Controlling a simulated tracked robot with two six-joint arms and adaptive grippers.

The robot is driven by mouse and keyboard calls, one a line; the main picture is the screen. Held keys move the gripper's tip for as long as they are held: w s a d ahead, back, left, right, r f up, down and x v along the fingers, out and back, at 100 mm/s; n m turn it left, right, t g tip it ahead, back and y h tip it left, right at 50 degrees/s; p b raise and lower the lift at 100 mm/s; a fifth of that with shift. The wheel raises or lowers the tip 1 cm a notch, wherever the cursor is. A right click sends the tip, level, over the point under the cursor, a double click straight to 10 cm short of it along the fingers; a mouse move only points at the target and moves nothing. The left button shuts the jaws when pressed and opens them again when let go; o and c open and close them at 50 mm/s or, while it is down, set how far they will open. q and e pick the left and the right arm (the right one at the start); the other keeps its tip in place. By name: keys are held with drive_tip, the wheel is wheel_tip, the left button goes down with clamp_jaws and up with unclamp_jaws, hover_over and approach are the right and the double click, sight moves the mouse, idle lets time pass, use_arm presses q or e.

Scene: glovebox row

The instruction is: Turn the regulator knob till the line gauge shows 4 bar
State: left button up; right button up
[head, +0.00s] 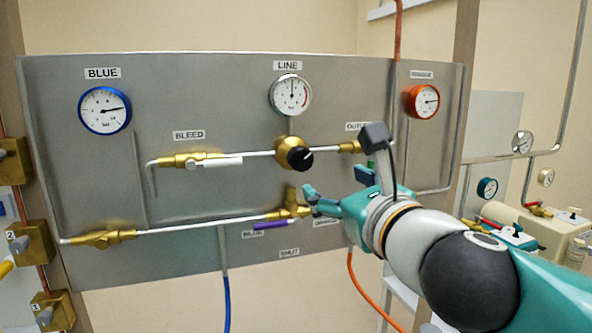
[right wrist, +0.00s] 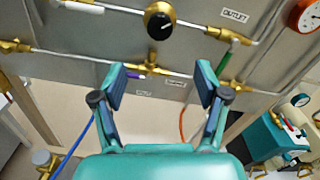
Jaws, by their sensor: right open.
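The regulator knob (head: 299,158) is black with a pale pointer mark, on a brass body in the middle of the steel panel. It also shows at the top of the right wrist view (right wrist: 159,26). The line gauge (head: 290,95) sits above it under the LINE label; its needle points about straight up, and its numbers are too small to read. My right gripper (head: 338,187) is open and empty, below and to the right of the knob, apart from it. In the right wrist view the knob lies beyond and above the spread fingers (right wrist: 162,84). My left gripper is not in view.
A valve with a purple handle (head: 270,225) is on the lower pipe, near my right fingers. The bleed valve (head: 215,161) has a white handle. A green-handled outlet valve (right wrist: 226,58) is right of the knob. Blue (head: 105,110) and orange (head: 423,101) gauges flank the panel.

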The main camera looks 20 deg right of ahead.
sight(302, 162)
drive_tip(key=w+p, duration=0.1)
drive_tip(key=w, duration=1.5)
drive_tip(key=shift+w+a+f+p, duration=0.1)
drive_tip(key=shift+w+a+p, duration=0.1)
drive_tip(key=shift+w+p, duration=0.15)
drive_tip(key=shift+c, duration=0.2)
drive_tip(key=c, duration=1.1)
drive_tip(key=shift+d, duration=0.1)
drive_tip(key=shift+c, duration=0.2)
drive_tip(key=shift+n, duration=0.4)
drive_tip(key=n+p, duration=0.1)
drive_tip(key=n, duration=0.1)
drive_tip(key=shift+n, duration=0.3)
drive_tip(key=shift+a+n+p, duration=0.2)
drive_tip(key=shift+n+p, duration=0.55)
drive_tip(key=shift+n, duration=1.15)
drive_tip(key=shift+f, duration=0.1)
